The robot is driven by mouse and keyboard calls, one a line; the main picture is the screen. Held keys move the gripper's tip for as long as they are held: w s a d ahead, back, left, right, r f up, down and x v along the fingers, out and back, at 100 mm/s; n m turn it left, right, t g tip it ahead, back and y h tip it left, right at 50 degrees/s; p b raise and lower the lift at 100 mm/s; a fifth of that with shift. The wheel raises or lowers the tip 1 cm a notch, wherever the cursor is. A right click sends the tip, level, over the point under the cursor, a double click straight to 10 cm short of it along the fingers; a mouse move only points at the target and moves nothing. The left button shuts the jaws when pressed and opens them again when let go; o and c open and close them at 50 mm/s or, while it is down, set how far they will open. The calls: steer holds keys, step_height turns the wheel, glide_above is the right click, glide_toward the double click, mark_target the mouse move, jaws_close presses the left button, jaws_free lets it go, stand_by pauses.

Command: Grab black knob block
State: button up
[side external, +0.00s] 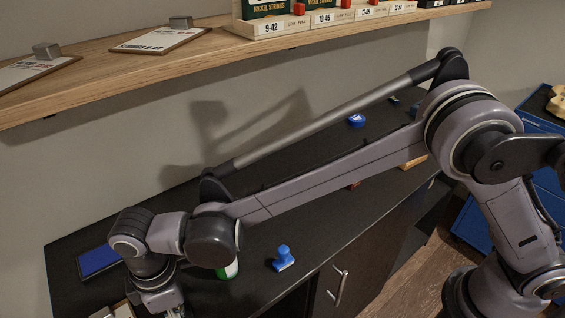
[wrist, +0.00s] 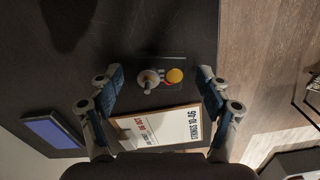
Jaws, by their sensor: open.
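The black knob block (wrist: 175,62) lies on the dark worktop in the wrist view, a dark base carrying a grey knob, a small red part and a yellow round part. It is hard to tell from the dark worktop. My gripper (wrist: 158,77) is open, with one finger left and one finger right of the block, both apart from it. The height of the fingers above the worktop is unclear. In the side external view my gripper (side external: 166,309) is cut off at the bottom edge, and I cannot see the block there.
A strings card (wrist: 165,127) lies close below the block in the wrist view. A blue pad (side external: 98,260) lies on the worktop's left end. A blue knobbed piece (side external: 284,259) and a green-and-white item (side external: 229,270) stand right of my gripper. A wooden shelf (side external: 120,68) runs above.

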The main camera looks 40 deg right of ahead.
steer(key=c, duration=1.2)
steer(key=shift+c, duration=0.2)
